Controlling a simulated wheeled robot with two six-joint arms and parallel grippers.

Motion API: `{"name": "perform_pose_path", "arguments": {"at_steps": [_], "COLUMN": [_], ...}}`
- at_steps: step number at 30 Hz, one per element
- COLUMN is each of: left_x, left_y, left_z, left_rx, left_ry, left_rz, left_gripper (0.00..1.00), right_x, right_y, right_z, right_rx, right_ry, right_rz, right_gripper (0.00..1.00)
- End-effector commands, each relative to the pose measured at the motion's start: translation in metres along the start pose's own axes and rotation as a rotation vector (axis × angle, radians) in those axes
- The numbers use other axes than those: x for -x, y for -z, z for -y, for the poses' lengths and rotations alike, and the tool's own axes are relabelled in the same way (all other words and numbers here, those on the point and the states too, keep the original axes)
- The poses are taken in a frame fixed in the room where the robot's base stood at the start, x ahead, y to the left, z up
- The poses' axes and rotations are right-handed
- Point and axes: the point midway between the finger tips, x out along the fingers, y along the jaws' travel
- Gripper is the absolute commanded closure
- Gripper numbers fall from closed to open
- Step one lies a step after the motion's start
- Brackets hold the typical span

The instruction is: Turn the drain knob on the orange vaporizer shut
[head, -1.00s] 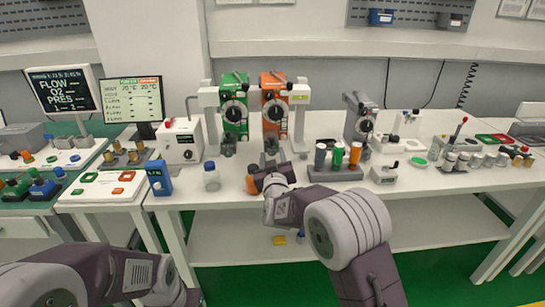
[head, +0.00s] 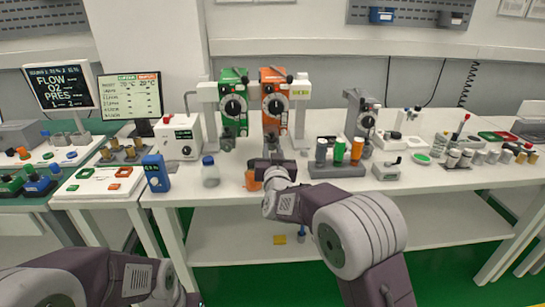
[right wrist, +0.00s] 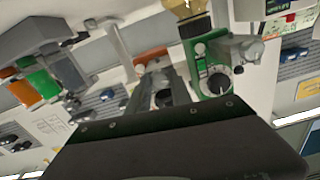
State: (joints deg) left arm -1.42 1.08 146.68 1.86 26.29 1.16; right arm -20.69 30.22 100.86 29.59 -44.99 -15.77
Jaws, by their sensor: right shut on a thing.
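The orange vaporizer (head: 273,88) hangs upright on the white stand, right of the green vaporizer (head: 233,90). My right gripper (head: 263,163) is low at the front of the orange vaporizer and hides its lowest part. In the right wrist view the two fingers (right wrist: 161,92) are closed on a small dark part, which I take to be the drain knob (right wrist: 163,98). The knob's turn angle cannot be read. Part of the orange body (right wrist: 151,56) shows beyond the fingers. My left arm enters at the lower left, its gripper out of frame.
An orange object (head: 253,182) stands on the table just below my right gripper. A clear bottle with a blue cap (head: 210,172) is to its left. A grey rack with coloured bottles (head: 337,170) is to its right. The front table edge is close.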

Motion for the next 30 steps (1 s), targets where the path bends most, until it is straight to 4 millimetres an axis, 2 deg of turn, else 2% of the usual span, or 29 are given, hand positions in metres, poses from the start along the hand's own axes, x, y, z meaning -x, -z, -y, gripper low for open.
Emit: {"name": "perform_pose_path", "arguments": {"at_steps": [3, 12, 29, 30], "left_x": [-0.011, -0.020, -0.022, -0.022], "left_y": [-0.001, -0.002, -0.002, -0.002], "left_z": [0.000, 0.000, 0.000, 0.000], "left_rx": [0.000, 0.000, 0.000, 0.000], "left_ry": [0.000, 0.000, 0.000, 0.000], "left_rz": [0.000, 0.000, 0.000, 0.000], "left_gripper": [0.64, 0.64, 0.64, 0.64], "right_x": [0.000, 0.000, 0.000, 0.000], "right_y": [-0.003, -0.001, 0.000, 0.000], "right_z": [0.000, 0.000, 0.000, 0.000], "right_rx": [-0.073, -0.195, -0.226, -0.226], "right_ry": [0.003, 0.009, 0.010, 0.010], "right_rz": [0.000, 0.000, 0.001, 0.001], "right_gripper": [1.00, 1.00, 1.00, 0.66]}}
